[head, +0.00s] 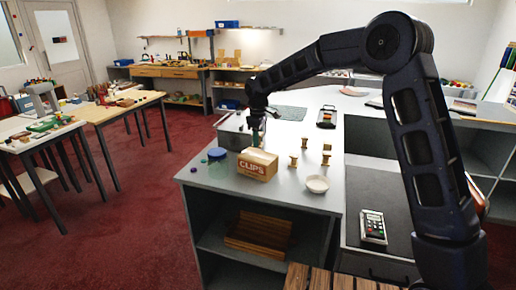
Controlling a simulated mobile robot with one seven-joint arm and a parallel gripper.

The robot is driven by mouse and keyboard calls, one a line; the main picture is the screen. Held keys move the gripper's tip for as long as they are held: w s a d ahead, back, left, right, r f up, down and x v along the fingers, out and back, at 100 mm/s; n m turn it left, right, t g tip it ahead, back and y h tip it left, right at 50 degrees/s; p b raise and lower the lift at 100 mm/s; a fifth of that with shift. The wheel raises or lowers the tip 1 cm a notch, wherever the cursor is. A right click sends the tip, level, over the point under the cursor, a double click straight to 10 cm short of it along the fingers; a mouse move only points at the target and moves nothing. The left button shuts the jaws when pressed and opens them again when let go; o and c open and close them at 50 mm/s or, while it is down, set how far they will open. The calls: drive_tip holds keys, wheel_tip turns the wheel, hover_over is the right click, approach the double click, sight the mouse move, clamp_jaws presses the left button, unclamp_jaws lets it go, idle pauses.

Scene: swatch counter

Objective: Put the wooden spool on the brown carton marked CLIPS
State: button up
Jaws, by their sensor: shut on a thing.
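The brown carton marked CLIPS (257,166) stands on the grey counter. My gripper (257,128) points down just above the carton and is shut on a small greenish thing (256,139). The held thing is mostly hidden and too small to make out; I cannot tell whether it touches the carton's top. Several wooden spools stand upright on the counter right of the carton, among them one at the front left (293,160), one at the back (305,143) and one at the right (326,158).
A jar with a blue lid (217,154) stands left of the carton. A pale round dish (317,184) is right of it, near the counter's front edge. A green mat (289,113) and a dark device (327,117) lie farther back. A calculator-like device (373,227) lies on a lower dark surface.

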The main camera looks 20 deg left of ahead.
drive_tip(key=shift+f, duration=2.05)
drive_tip(key=shift+f, duration=0.2)
drive_tip(key=o, duration=1)
drive_tip(key=shift+r, duration=0.1)
wheel_tip(320, 180, up, 12)
drive_tip(key=shift+r, duration=0.1)
